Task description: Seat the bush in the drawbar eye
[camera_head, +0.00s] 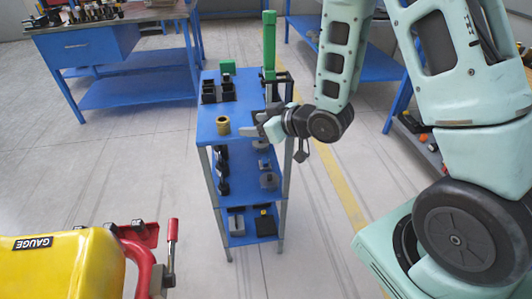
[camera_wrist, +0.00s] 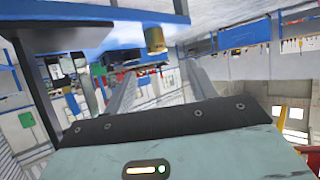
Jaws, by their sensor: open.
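The bush (camera_head: 223,125), a short brass-coloured cylinder with a wider top, stands upright near the front left of the blue stand's top (camera_head: 240,106). The wrist view shows the bush (camera_wrist: 155,40) too, ahead of the fingers. My gripper (camera_head: 262,124) is open and empty, to the right of the bush at the stand's right edge. It does not touch the bush. Its two fingers (camera_wrist: 158,76) point toward the bush in the wrist view. I cannot clearly make out the drawbar eye in either view.
A yellow body marked GAUGE (camera_head: 60,262) with a red fitting and lever (camera_head: 170,240) is at lower left. Black holders (camera_head: 218,92) and a tall green-topped part (camera_head: 269,42) stand on the stand. A blue workbench (camera_head: 100,45) is behind. Open floor (camera_head: 120,160) lies between.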

